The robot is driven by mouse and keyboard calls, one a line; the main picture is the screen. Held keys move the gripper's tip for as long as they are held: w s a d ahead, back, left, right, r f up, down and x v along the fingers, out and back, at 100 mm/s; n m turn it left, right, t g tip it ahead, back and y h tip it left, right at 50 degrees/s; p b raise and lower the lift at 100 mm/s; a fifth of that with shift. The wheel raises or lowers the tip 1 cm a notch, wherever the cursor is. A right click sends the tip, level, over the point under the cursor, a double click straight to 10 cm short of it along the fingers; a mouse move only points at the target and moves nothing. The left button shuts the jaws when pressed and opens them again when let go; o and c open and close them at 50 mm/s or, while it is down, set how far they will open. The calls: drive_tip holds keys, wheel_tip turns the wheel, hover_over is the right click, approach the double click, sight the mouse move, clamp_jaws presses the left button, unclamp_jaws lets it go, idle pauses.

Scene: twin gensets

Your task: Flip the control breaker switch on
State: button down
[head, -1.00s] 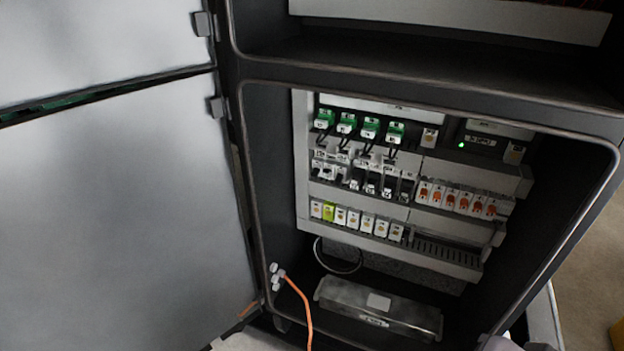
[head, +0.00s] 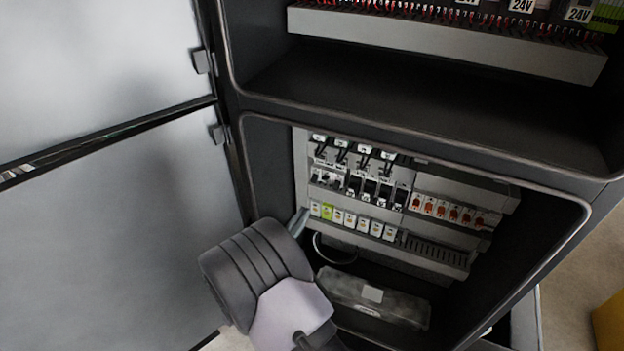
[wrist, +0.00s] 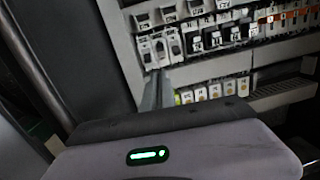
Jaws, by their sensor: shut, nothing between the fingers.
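A row of breakers sits on the grey panel (head: 301,165) inside the open lower cabinet. At its left end are white breakers (head: 325,177) with small dark toggles. The same white breakers show in the wrist view (wrist: 161,48), upper middle. Dark-faced breakers (head: 370,188) follow to the right. Which one is the control breaker I cannot read. My gripper (head: 299,221) is shut and empty, its narrow tip pointing into the cabinet at the panel's lower left. In the wrist view its fingers (wrist: 154,92) end just below the white breakers; contact cannot be told.
Yellow-dotted terminals (head: 350,219), one bright green-yellow (head: 327,211), lie below the breakers. Orange-marked modules (head: 441,208) are to the right. An open door (head: 100,230) stands left. The cabinet's frame (head: 400,135) and a grey box (head: 373,295) on its floor bound the opening.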

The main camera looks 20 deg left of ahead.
drive_tip(key=shift+s+a+f+n+y, duration=0.2)
drive_tip(key=shift+a+f+n+y, duration=0.1)
drive_tip(key=shift+a, duration=0.15)
drive_tip(key=shift+s+a+f+n+y, duration=0.2)
drive_tip(key=shift+a+n+y, duration=0.1)
drive_tip(key=shift+a, duration=0.15)
drive_tip(key=w, duration=0.3)
drive_tip(key=w+b, duration=0.1)
drive_tip(key=w, duration=0.2)
drive_tip(key=w+d+r+b, duration=0.1)
drive_tip(key=w, duration=0.3)
drive_tip(key=shift+a+r, duration=0.1)
